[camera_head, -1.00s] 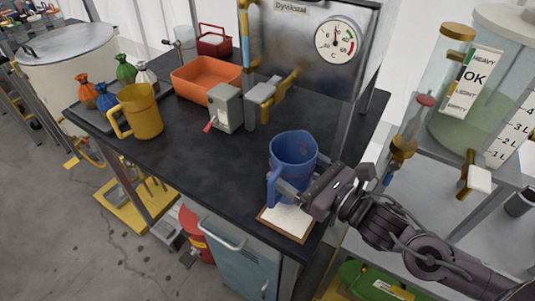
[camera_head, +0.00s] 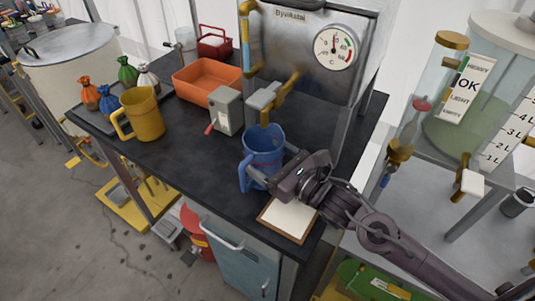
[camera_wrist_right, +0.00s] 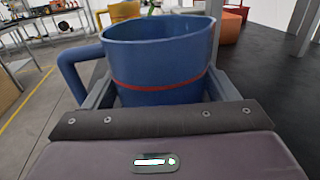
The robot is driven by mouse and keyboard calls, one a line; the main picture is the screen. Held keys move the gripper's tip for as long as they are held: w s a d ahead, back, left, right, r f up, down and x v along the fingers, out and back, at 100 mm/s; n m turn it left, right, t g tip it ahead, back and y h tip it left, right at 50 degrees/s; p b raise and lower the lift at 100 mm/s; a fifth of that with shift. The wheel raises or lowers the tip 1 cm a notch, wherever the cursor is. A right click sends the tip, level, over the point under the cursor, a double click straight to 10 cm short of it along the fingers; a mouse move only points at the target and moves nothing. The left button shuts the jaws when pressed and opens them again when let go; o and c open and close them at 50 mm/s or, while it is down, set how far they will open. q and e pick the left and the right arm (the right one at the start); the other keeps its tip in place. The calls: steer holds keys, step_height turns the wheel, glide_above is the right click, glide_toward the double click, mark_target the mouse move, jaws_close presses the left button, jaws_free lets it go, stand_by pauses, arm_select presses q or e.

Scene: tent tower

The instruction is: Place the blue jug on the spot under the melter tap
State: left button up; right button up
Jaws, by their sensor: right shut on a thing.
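The blue jug (camera_head: 262,150) is upright near the middle right of the black worktop, just below the melter's tap (camera_head: 281,98). My right gripper (camera_head: 268,174) is shut on the jug. In the right wrist view, the jug (camera_wrist_right: 158,62) sits between the two fingers, with its handle at the left and a red line around its body. I cannot tell whether its base touches the worktop. The steel melter (camera_head: 300,58) with a round temperature dial stands behind it. The spot under the tap is not clearly visible. My left gripper is not in view.
A clipboard (camera_head: 290,217) lies at the worktop's front right edge. A grey box with a red lever (camera_head: 226,110) stands left of the jug. An orange tray (camera_head: 205,80) and a yellow jug (camera_head: 141,115) are farther left. The worktop between the yellow jug and grey box is clear.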

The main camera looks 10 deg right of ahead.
steer(key=shift+f, duration=0.1)
steer(key=o, duration=1)
steer(key=b+v, duration=0.1)
steer(key=v, duration=0.9)
steer(key=shift+s+d, duration=0.1)
steer(key=shift+v, duration=0.8)
steer(key=shift+d, duration=0.1)
